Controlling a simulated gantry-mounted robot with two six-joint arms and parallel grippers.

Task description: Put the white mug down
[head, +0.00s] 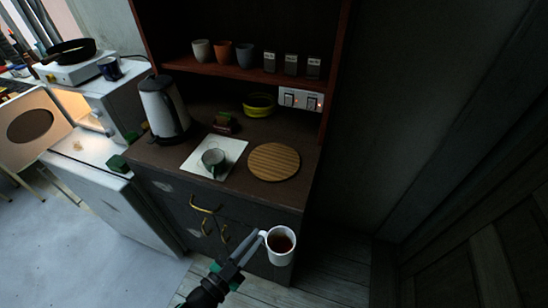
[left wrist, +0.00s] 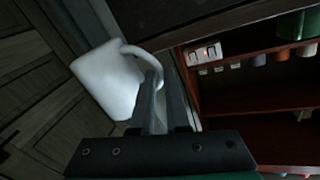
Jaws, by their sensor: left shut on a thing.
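The white mug (head: 277,255) holds a dark drink and is held in the air in front of the dark cabinet, at the lower middle of the head view. My left gripper (head: 256,243) is shut on its handle. In the left wrist view the mug (left wrist: 107,82) fills the left side, with my left gripper's fingers (left wrist: 157,88) at the handle. My right gripper is not in view.
The dark counter (head: 235,180) bears a kettle (head: 162,107), a greenish cup (head: 213,160) on a white square mat (head: 232,149), a round wooden board (head: 273,162) that is bare, and a yellow bowl (head: 259,105). A shelf (head: 240,71) hangs above. Brass handles (head: 206,206) stick out of the front.

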